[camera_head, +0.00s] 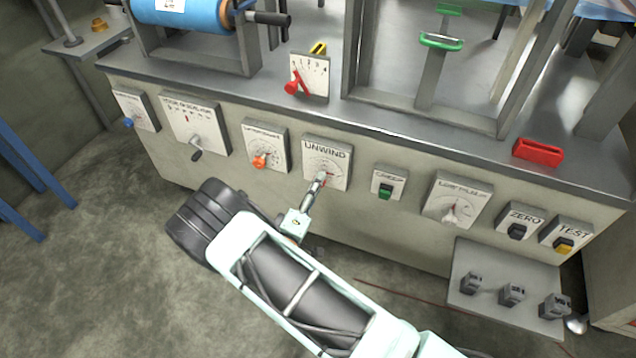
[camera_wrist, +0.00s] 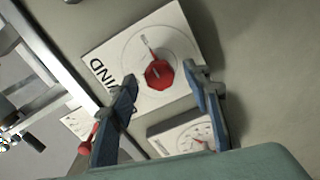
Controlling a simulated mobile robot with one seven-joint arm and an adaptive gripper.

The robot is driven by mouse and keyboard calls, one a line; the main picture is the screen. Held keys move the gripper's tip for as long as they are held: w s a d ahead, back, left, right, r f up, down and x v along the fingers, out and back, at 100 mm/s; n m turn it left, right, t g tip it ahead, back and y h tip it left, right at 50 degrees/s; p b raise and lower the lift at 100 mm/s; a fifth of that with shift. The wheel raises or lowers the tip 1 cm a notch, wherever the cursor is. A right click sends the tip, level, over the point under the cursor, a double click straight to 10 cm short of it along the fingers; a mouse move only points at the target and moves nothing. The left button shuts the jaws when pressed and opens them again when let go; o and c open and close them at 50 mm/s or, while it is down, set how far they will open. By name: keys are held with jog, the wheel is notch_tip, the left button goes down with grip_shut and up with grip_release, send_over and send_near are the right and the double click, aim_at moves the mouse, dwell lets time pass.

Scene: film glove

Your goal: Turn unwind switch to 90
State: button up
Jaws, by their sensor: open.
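The unwind switch is a red knob (camera_wrist: 159,74) on a white panel (camera_head: 325,153) lettered UNWIND, on the machine's front face. My gripper (camera_wrist: 160,84) is open, with one finger on each side of the knob. I cannot tell whether either finger touches it. In the head view my gripper (camera_head: 320,181) is in front of the lower part of the unwind panel and largely hides the knob.
A panel with an orange knob (camera_head: 260,161) is left of the unwind panel. A green switch (camera_head: 386,191) and a dial panel (camera_head: 456,203) are to its right. A shelf (camera_head: 505,325) with several small grey parts juts out at lower right. Floor in front is clear.

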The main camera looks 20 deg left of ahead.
jog(key=s, duration=0.9)
jog(key=shift+s+a, duration=0.4)
jog(key=shift+w+r, duration=0.1)
